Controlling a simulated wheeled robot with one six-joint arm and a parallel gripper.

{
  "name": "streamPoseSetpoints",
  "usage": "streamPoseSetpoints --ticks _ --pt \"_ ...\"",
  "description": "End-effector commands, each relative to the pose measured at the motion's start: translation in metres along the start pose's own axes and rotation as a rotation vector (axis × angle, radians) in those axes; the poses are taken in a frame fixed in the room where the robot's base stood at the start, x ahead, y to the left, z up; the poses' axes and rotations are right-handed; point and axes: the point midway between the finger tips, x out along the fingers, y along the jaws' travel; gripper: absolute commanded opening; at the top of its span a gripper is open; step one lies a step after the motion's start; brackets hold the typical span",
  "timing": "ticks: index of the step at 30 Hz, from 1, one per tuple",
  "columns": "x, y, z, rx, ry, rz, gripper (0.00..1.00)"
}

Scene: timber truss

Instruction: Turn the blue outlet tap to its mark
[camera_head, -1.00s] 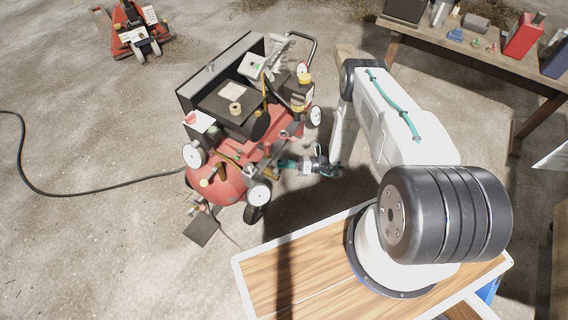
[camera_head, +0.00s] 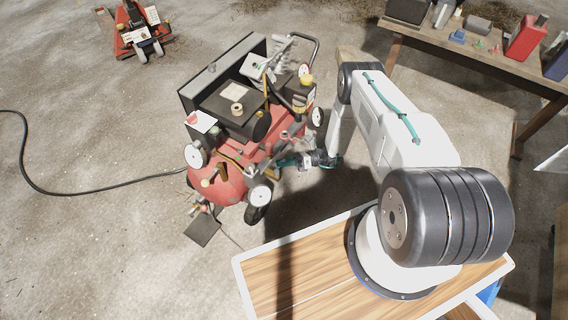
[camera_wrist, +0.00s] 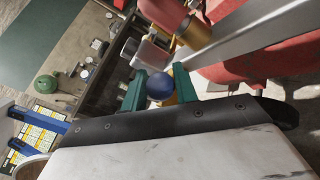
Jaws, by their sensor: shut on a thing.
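The red compressor (camera_head: 232,182) stands on the concrete floor, left of my arm. My gripper (camera_head: 284,163) reaches in low at its right side. In the wrist view, the two green fingers of my gripper (camera_wrist: 158,88) are closed on a round blue knob (camera_wrist: 160,86), which looks like the blue outlet tap. A brass fitting (camera_wrist: 194,32) and a pale metal block show just beyond it. The tap is too small to make out in the head view. I cannot see its mark in either view.
White-faced gauges or wheels (camera_head: 259,195) stick out near my gripper. A black hose (camera_head: 90,193) lies on the floor at left. A wooden bench (camera_head: 470,62) with cans stands at back right. A red jack (camera_head: 133,35) sits at far left.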

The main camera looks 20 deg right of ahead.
Motion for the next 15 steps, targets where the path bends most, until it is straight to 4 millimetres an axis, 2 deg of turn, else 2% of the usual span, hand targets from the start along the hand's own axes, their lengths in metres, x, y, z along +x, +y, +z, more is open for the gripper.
streamPoseSetpoints --ticks 5,6,7,15 --pt "0.0001 -0.0008 -0.0018 0.000 0.002 -0.005 0.06" --pt "0.0001 -0.0008 -0.0019 0.000 0.002 -0.005 0.40" --pt "0.0001 -0.0008 -0.0018 0.000 0.002 -0.005 0.48" --pt "-0.0005 -0.0004 -0.0012 0.000 0.000 -0.004 0.49"
